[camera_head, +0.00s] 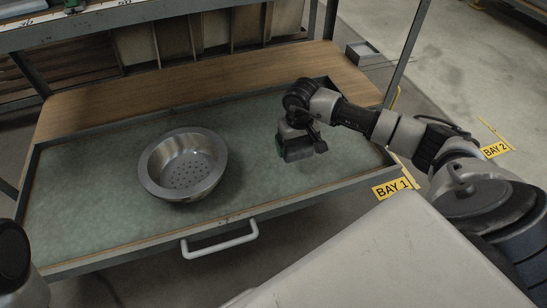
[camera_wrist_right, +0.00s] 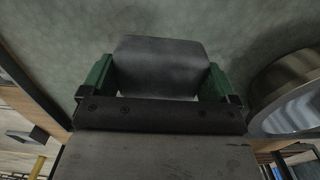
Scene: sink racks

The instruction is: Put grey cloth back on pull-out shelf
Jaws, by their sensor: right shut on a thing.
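The grey cloth (camera_wrist_right: 160,62) is a dark grey folded block between the green fingers of my right gripper (camera_wrist_right: 157,82) in the wrist view. The gripper is shut on it. In the head view my right gripper (camera_head: 296,147) points down over the right half of the pull-out shelf (camera_head: 90,225), a drawer with a green-grey lined floor and a low rim. The cloth (camera_head: 298,155) shows only as a small dark patch there. I cannot tell whether it touches the shelf floor. My left gripper is out of view.
A round metal basin (camera_head: 183,165) with a perforated bottom stands on the shelf left of the gripper, and it also shows in the wrist view (camera_wrist_right: 295,100). The shelf floor between basin and gripper is clear. A white handle (camera_head: 220,240) is on the front edge. Rack posts (camera_head: 410,45) stand behind.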

